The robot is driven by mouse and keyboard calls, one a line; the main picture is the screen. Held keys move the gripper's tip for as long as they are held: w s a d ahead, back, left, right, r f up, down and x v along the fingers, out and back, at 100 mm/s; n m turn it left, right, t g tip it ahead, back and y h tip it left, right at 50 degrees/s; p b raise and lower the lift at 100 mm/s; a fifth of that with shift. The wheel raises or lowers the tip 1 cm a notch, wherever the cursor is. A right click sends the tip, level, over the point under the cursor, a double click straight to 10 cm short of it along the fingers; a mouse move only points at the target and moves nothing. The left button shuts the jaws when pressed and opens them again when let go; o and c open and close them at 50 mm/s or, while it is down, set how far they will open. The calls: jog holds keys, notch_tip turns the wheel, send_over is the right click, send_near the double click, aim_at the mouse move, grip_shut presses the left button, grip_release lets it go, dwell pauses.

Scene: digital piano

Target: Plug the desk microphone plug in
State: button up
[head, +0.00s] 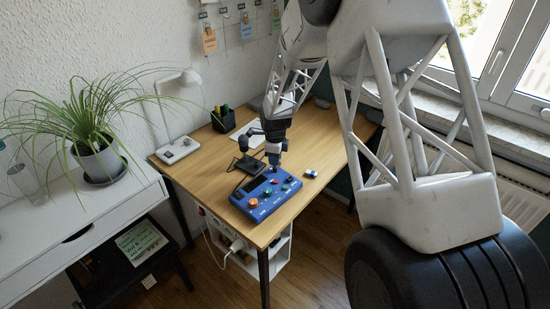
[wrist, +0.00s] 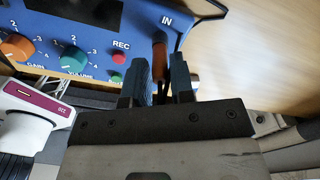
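A blue audio box (head: 240,197) with coloured knobs and buttons lies on the wooden desk. In the wrist view its panel (wrist: 140,17) shows orange and teal knobs, a red REC button and the label IN. My gripper (head: 273,167) points down at the box's far edge. In the wrist view its two blue fingers (wrist: 161,80) stand on both sides of an orange-brown plug (wrist: 159,48) and appear closed on it. The plug is beside the IN label; whether its tip is in a socket is hidden. A black desk microphone (head: 244,143) seems to stand behind the box, partly covered by my gripper.
A small blue-and-white object (head: 311,173) lies right of the box. A pen holder (head: 222,120) and a white lamp (head: 178,150) stand farther back. The desk's front left surface (head: 205,183) is clear. My large arm link fills the right side.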

jog(key=o, duration=0.3)
jog(key=shift+r, duration=0.1)
jog(key=shift+r, duration=2.45)
jog(key=shift+r, duration=0.15)
notch_tip(320, 180, up, 8)
jog(key=shift+f, duration=0.25)
